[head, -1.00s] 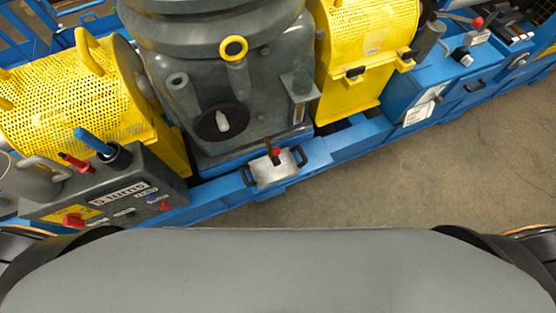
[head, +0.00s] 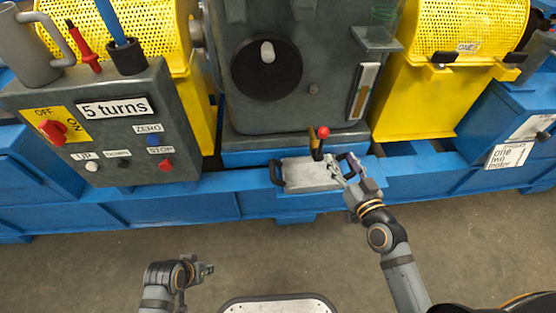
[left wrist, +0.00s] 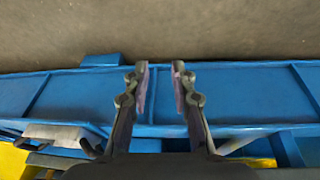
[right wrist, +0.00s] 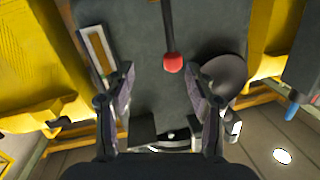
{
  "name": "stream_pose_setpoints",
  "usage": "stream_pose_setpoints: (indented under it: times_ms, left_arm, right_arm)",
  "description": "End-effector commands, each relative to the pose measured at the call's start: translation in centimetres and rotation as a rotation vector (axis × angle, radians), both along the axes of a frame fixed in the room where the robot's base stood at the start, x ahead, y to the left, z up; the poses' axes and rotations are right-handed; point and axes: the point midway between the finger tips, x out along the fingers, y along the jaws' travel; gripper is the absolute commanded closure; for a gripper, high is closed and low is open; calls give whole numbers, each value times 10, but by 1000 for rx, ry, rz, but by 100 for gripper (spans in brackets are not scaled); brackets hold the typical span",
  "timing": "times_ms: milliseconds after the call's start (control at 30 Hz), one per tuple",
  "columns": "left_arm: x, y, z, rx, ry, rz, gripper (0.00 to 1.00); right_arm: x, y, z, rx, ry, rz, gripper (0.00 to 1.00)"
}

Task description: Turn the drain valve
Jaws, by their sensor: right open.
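The drain valve appears to be the short dark lever with a red ball knob (head: 323,132), low on the front of the grey gearbox housing (head: 300,112). The red knob also shows in the right wrist view (right wrist: 173,63), ahead of and between the fingers. My right gripper (head: 346,172) is open and empty, just right of and below the lever, over the right side of the metal tray (head: 308,176). It also shows in the right wrist view (right wrist: 162,82). My left gripper (head: 208,270) is open and empty in the left wrist view (left wrist: 160,75), low and away from the valve.
Yellow perforated guards (head: 440,40) flank the housing. The blue base frame (head: 195,210) runs across. The floor (head: 110,260) in front is clear.

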Motion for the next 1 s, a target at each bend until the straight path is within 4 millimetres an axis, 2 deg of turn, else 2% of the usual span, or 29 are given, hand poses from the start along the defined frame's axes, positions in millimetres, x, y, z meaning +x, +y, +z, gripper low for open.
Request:
stream_pose_setpoints:
  times_ms: [33,133,300,367,700,833,1000]
  left_arm:
    - [1,-2,-3,-3,-8,-4,75]
    - [0,-3,6,-7,-10,-8,75]
    - [1,-4,9,-9,-14,-8,75]
    - [1,-4,7,-10,-18,-7,75]
    - [3,-6,0,-22,-54,-4,75]
    - [3,-7,-1,-25,-59,-4,75]
    - [4,-7,-2,-25,-65,-3,75]
  right_arm:
    - [-2,4,3,9,-30,9,45]
    - [-4,7,19,18,-60,19,45]
    - [1,8,24,20,-64,19,45]
    - [9,10,23,21,-65,16,45]
    - [76,26,24,21,-64,19,45]
    - [92,30,23,20,-62,19,45]
    - [98,32,23,18,-61,19,45]
